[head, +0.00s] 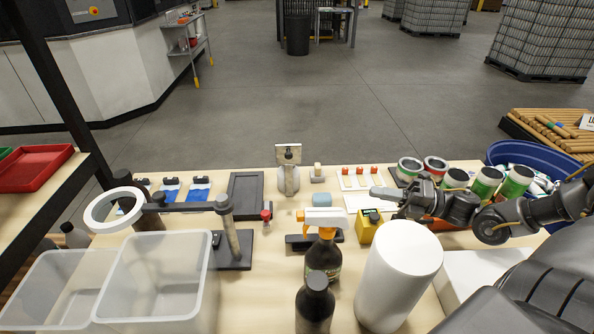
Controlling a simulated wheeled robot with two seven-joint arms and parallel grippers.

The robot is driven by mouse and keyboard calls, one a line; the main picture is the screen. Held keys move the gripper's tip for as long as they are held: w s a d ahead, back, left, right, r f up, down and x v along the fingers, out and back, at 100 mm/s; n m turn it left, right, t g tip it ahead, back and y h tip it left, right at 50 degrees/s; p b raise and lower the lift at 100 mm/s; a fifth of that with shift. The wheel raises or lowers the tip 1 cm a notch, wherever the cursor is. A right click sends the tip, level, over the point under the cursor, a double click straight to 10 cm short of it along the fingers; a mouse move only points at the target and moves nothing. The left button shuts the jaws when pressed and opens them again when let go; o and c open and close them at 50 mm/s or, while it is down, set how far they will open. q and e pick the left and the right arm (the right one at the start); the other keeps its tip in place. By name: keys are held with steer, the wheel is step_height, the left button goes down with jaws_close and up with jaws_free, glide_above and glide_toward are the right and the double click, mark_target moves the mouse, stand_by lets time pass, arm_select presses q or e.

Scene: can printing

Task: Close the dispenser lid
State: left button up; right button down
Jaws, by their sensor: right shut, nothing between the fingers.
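A small silver dispenser (288,181) stands near the back middle of the table. A squarish pale plate, which looks like its lid (288,153), stands upright at its top, so the lid looks open. My right gripper (378,192) reaches in from the right, with its fingers pointing left. It is shut and empty, apart from the dispenser and to its right. It is above the table near the yellow device. My left gripper is not in view.
A spray bottle (324,252), dark bottle (315,305) and white roll (398,275) stand in front. A ring lamp (115,209) and clear bins (152,275) fill the left. Several cans (487,181) stand right.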

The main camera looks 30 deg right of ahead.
mark_target(298, 163)
steer(key=shift+f, duration=0.1)
steer(key=shift+w+a, duration=0.2)
steer(key=shift+a, duration=0.05)
steer(key=w+d+p+x, duration=0.1)
steer(key=p+x, duration=0.1)
steer(key=x, duration=0.8)
steer(key=w+d+r+p+x, duration=0.1)
steer(key=p+x, duration=0.1)
steer(key=x, duration=0.8)
steer(key=shift+w, duration=0.45)
steer(key=shift+d+r, duration=0.1)
steer(key=shift+r, duration=0.1)
steer(key=shift+w+r+m, duration=0.15)
steer(key=shift+m, duration=0.15)
